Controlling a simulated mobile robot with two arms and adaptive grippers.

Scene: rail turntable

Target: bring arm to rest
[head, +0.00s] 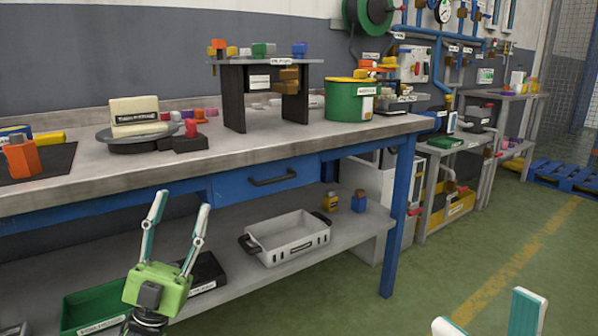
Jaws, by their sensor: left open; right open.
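My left gripper (179,225) is in front of the workbench, below the bench top and over the lower shelf in the picture. Its two fingers point up and stand apart, with nothing between them. My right gripper (489,322) shows only its fingertips at the bottom right edge, over the green floor. The fingertips are apart and no object shows between them. The rest of the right gripper is cut off by the frame.
A white tray (290,239) and a green crate (85,300) are on the lower shelf.

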